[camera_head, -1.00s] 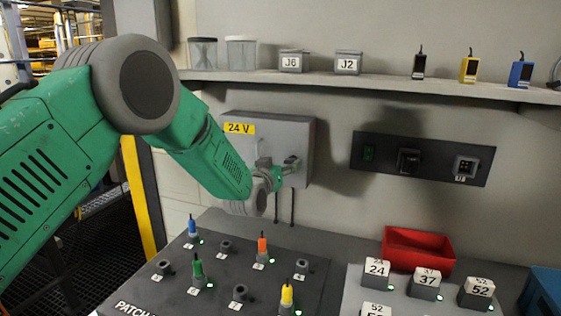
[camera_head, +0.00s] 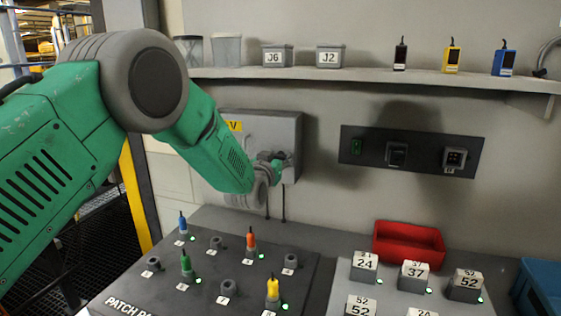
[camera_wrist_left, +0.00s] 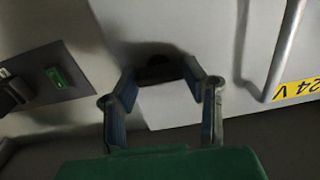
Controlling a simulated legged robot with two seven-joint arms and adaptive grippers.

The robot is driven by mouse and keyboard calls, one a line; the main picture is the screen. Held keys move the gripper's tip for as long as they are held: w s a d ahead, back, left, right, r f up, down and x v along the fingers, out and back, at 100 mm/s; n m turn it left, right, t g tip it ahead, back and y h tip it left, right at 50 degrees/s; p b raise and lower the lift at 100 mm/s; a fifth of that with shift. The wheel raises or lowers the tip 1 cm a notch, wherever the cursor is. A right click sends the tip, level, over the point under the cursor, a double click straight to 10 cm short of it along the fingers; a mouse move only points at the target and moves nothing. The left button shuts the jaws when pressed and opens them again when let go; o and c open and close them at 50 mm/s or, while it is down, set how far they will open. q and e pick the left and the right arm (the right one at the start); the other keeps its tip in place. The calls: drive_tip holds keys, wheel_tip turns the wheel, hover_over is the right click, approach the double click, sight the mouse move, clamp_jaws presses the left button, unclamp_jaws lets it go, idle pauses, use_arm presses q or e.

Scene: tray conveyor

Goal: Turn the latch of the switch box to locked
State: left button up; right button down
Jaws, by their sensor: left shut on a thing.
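The grey switch box (camera_head: 285,130) hangs on the wall behind the patch panel. Its yellow 24 V label (camera_head: 235,126) is partly covered by my left arm. My left gripper (camera_head: 283,160) is at the lower right of the box front. In the left wrist view, where the box appears turned over, the two fingers (camera_wrist_left: 166,76) close around a dark latch (camera_wrist_left: 160,70) on the box face. Most of the latch is hidden by the fingers and shadow, so its angle cannot be told. My right gripper is not in view.
The patch panel (camera_head: 205,270) with coloured plugs lies below the box. A black socket panel (camera_head: 365,160) is on the wall to the right. A shelf (camera_head: 370,78) with small items runs above. A red bin (camera_head: 408,243) and numbered blocks stand at lower right.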

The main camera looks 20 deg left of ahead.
use_arm(q)
drive_tip(key=shift+s+d+f, duration=0.1)
drive_tip(key=shift+d, duration=0.3)
drive_tip(key=shift+a, duration=0.1)
drive_tip(key=o, duration=1.2)
drive_tip(key=shift+a, duration=0.25)
drive_tip(key=shift+c, duration=0.2)
drive_tip(key=s+a, duration=0.1)
drive_tip(key=s, duration=1.1)
